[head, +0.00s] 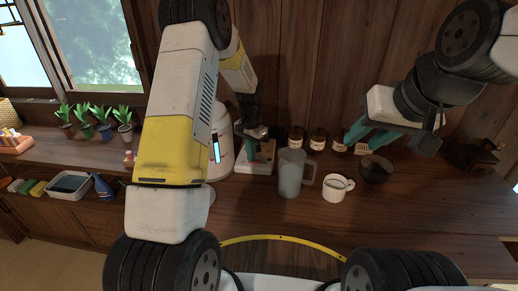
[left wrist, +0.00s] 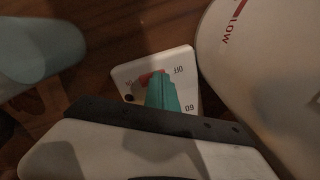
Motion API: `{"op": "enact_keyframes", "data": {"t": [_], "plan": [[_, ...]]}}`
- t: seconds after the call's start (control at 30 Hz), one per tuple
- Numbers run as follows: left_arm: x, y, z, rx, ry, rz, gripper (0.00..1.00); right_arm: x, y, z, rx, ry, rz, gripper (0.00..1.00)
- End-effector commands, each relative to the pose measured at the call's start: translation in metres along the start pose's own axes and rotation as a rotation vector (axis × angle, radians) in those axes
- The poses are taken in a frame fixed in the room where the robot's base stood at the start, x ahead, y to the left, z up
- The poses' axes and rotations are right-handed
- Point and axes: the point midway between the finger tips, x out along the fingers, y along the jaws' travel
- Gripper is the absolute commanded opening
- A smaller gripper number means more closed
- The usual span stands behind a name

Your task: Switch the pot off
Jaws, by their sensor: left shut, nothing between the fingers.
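The white pot (head: 218,140) stands on the counter, partly hidden behind my left arm. It has a lit blue strip, and its white side with a red LOW mark (left wrist: 262,70) fills the right of the left wrist view. Beside it lies a white switch plate (head: 262,165). In the left wrist view the plate (left wrist: 186,62) shows an Off label and a red part (left wrist: 150,77). My left gripper (left wrist: 161,86) is shut and empty over the plate, close to the red part; contact is unclear. My right gripper (head: 367,134) has its teal fingers apart, above the counter at right.
A translucent pitcher (head: 291,174) stands right of the plate, near my left gripper. A white mug (head: 335,188) and a dark bowl (head: 376,170) are farther right. Brown jars (head: 318,139) line the back wall. Potted plants (head: 103,124) stand at left.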

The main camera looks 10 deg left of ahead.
Motion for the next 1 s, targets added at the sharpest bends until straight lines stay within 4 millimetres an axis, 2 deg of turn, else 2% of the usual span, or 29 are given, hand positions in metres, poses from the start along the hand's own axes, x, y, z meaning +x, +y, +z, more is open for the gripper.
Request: {"op": "enact_keyframes", "data": {"t": [0.13, 0.83, 1.0], "plan": [[-0.005, 0.0, 0.0, 0.0, 0.0, 0.001, 0.0, 0.0, 0.0, 0.0, 0.0, 0.0, 0.0, 0.36], [-0.062, 0.0, 0.0, 0.001, 0.001, 0.0, 0.0, 0.0, 0.0, 0.0, 0.0, 0.0, 0.0, 0.36], [-0.069, 0.0, 0.0, 0.001, -0.001, 0.001, 0.0, 0.0, 0.0, 0.0, 0.0, 0.0, 0.0, 0.36]]}}
